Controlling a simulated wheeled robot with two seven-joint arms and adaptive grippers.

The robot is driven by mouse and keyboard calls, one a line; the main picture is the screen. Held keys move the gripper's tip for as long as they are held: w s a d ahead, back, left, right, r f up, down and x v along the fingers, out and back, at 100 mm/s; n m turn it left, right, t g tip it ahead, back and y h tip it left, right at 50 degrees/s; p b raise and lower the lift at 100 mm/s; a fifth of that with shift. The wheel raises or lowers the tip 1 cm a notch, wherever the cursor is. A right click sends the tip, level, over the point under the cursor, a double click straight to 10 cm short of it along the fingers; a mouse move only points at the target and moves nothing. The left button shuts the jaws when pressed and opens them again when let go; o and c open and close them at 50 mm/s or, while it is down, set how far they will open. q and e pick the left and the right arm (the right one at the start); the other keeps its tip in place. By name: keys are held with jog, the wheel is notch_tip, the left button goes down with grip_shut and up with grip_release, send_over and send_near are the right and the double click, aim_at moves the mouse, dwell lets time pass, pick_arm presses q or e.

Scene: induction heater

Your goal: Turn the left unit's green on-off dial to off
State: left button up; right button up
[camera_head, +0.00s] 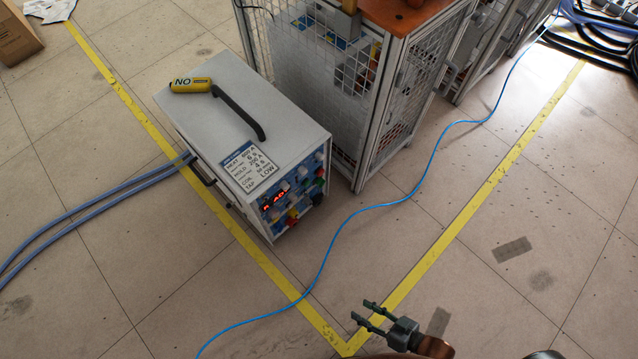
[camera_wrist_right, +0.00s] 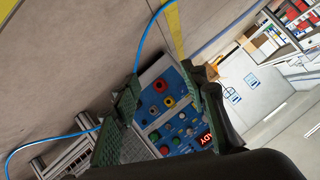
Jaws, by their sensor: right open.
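A white box unit (camera_head: 240,110) with a black handle stands on the floor left of centre in the head view. Its blue control panel (camera_head: 293,197) faces the lower right, seen at a slant, with small coloured knobs and a lit red display. The blue panel (camera_wrist_right: 172,122) also shows in the right wrist view between and beyond the fingers. My right gripper (camera_head: 360,312) is open and empty, apart from the panel, at the bottom of the head view. My left gripper is not in view.
A mesh cage (camera_head: 340,90) with an orange top stands right behind the unit. A blue cable (camera_head: 345,222) crosses the floor between the gripper and the unit. Blue-grey hoses (camera_head: 90,205) enter the unit's left side. Yellow floor lines (camera_head: 450,230) meet near the gripper; floor at right is open.

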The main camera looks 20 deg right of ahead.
jog(key=w+y+p, duration=0.1)
jog(key=w+y, duration=0.1)
jog(key=w, duration=0.8)
jog(key=m+t+p, duration=0.2)
send_near(321, 182)
pick_arm(q)
jog(key=b, duration=0.3)
pick_arm(e)
jog(key=x, duration=0.8)
jog(key=shift+w+d+f, duration=0.15)
jog(key=shift+w+d, duration=0.15)
jog(key=shift+c, duration=0.5)
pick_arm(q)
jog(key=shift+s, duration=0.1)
pick_arm(e)
grip_shut()
